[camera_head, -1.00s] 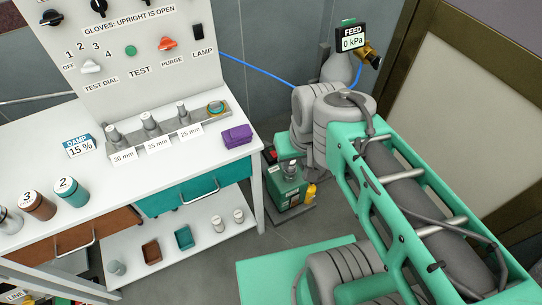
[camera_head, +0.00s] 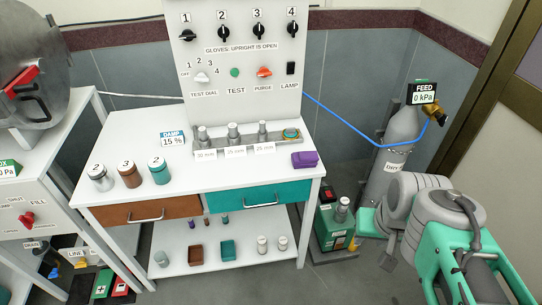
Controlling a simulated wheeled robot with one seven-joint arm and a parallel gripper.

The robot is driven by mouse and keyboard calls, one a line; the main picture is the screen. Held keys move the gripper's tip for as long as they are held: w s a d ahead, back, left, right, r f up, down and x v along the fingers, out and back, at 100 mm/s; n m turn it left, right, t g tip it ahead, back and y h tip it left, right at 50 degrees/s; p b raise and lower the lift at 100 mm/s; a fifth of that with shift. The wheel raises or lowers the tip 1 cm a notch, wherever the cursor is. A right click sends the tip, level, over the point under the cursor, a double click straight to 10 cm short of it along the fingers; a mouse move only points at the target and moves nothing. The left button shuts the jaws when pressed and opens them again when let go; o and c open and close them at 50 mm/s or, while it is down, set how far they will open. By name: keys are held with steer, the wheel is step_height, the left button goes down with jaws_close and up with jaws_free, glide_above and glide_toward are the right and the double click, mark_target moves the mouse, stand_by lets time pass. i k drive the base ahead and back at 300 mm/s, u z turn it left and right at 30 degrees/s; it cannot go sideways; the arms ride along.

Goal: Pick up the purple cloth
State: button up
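The purple cloth (camera_head: 305,159) is a small folded block. It lies on the white table top near its right end, in front of the rack and above the teal drawer. My gripper is not in view. Parts of my green and grey arm show at the lower right, apart from the table and the cloth.
A rack (camera_head: 250,138) with several metal pieces stands behind the cloth, below the control panel (camera_head: 240,50). Lidded jars (camera_head: 129,174) stand at the left of the table. A gas cylinder (camera_head: 400,140) and a green machine (camera_head: 333,222) stand right of the table.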

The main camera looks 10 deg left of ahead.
mark_target(310, 158)
steer(key=u, duration=1.1)
steer(key=i, duration=0.9)
steer(key=u, duration=1.05)
